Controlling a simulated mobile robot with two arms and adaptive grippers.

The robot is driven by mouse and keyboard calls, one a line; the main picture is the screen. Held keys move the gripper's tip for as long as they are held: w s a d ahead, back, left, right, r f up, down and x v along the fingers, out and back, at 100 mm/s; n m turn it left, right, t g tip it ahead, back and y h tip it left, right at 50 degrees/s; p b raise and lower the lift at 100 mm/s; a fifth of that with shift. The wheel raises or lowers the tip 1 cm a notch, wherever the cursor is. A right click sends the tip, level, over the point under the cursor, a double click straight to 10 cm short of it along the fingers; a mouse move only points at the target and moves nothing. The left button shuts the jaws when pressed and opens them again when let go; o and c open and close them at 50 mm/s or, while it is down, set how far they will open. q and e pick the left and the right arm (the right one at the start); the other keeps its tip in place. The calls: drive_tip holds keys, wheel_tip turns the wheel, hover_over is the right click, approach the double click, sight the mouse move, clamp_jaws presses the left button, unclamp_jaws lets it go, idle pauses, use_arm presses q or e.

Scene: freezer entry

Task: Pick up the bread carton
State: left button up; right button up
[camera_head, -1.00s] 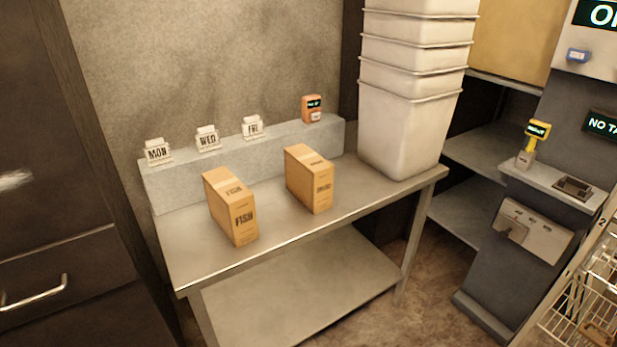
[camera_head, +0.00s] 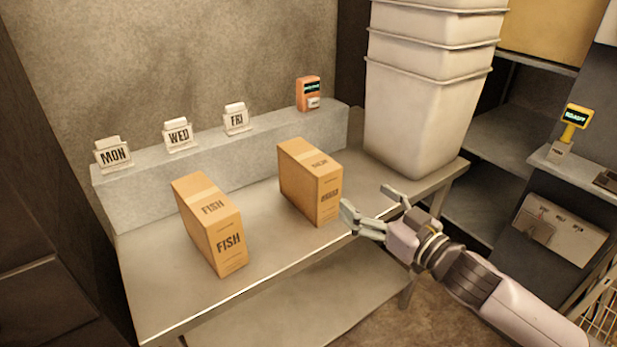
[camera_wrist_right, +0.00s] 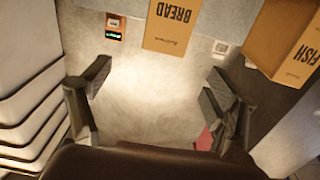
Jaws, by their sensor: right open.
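The bread carton (camera_head: 309,182) is a tan box standing upright on the metal table, right of a similar fish carton (camera_head: 209,226). In the right wrist view the bread carton (camera_wrist_right: 172,26) shows its BREAD label upside down at the top, beyond the fingertips. My right gripper (camera_head: 366,207) is open and empty, just right of the bread carton at the table's front edge. Its spread fingers (camera_wrist_right: 160,82) also show in the right wrist view with nothing between them. My left gripper is not in view.
A raised ledge (camera_head: 230,155) behind the cartons holds MON, WED and FRI tags and an orange device (camera_head: 308,94). Tall stacked white bins (camera_head: 415,120) stand at the table's right end. The table's front left is clear.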

drive_tip(key=p, duration=0.1)
approach(314, 159)
drive_tip(key=x, duration=0.1)
drive_tip(key=p+x, duration=0.1)
drive_tip(key=x, duration=0.1)
drive_tip(key=shift+w+a+f, duration=0.1)
drive_tip(key=shift+w+f, duration=0.15)
drive_tip(key=shift+w, duration=0.1)
drive_tip(key=shift+x, duration=0.8)
drive_tip(key=x, duration=0.5)
drive_tip(key=shift+s+f+p, duration=0.1)
drive_tip(key=shift+f+p, duration=0.15)
drive_tip(key=shift+p, duration=0.1)
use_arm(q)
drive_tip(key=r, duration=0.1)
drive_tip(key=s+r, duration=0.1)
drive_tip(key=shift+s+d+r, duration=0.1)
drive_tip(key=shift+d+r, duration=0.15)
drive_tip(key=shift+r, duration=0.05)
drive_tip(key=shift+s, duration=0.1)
use_arm(e)
drive_tip(key=shift+c, duration=0.2)
